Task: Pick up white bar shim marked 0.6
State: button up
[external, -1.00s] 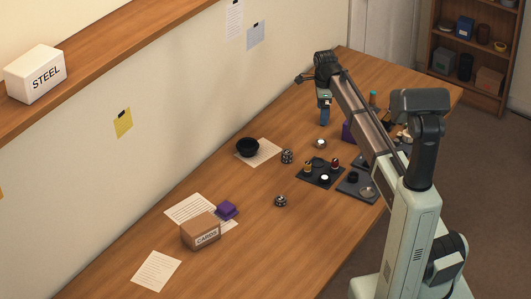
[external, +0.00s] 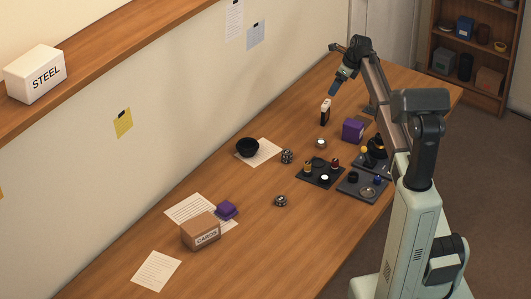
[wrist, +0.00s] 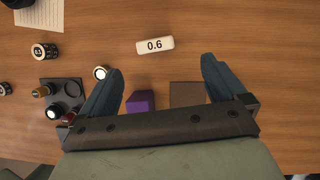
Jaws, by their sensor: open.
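The white bar shim marked 0.6 (wrist: 155,45) is in the upper middle of the wrist view, label facing the camera. In the external view, a small white and black block (external: 325,112) on the table below my gripper appears to be this shim. My gripper (wrist: 163,72) is open and empty, its dark blue fingers spread wide. The shim is ahead of the fingertips, not between them. In the external view, my gripper (external: 333,88) is above the table, tilted, a little beyond the shim.
A purple box (external: 353,130) stands right of the shim. A dark tray with small parts (external: 320,183) and another dark tray (external: 349,190) lie nearer. A small round white-topped part (external: 320,143) is close by. The wood around the shim is clear.

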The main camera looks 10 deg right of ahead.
aim_at(327, 102)
jog(key=x, duration=0.8)
jog(key=shift+s+f, duration=0.1)
jog(key=shift+a+f, duration=0.25)
jog(key=shift+f, duration=0.45)
jog(key=shift+x, duration=1.85)
jog(key=shift+s, duration=0.2)
jog(key=shift+c, duration=0.3)
jog(key=c, duration=1)
